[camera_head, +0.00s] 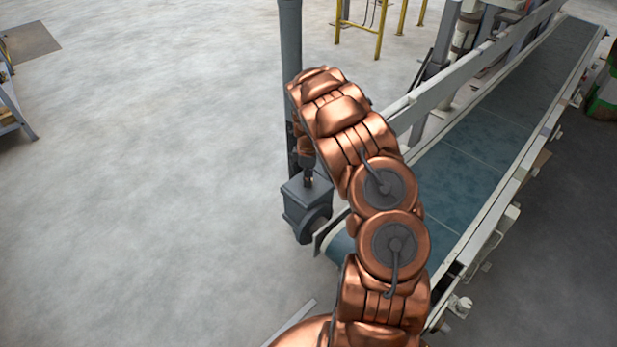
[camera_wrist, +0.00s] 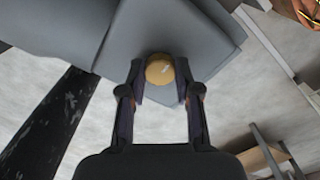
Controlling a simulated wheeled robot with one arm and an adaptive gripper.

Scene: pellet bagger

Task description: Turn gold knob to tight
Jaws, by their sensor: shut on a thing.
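The gold knob (camera_wrist: 160,69) is round and shows in the upper middle of the wrist view, on a grey housing (camera_wrist: 175,35). My gripper (camera_wrist: 162,82) has its two dark fingers on either side of the knob, shut on it. In the head view the grey housing (camera_head: 306,201) stands beside a dark post, at the near end of the conveyor. There my arm hides the knob, and my fingers (camera_head: 308,178) show only as a small dark part above the housing. The knob's "tight" mark cannot be seen.
A conveyor with a blue-green belt (camera_head: 480,165) runs to the upper right behind my arm. A dark vertical post (camera_head: 290,60) stands behind the housing. Yellow rails (camera_head: 380,30) stand at the back. The concrete floor at left is open.

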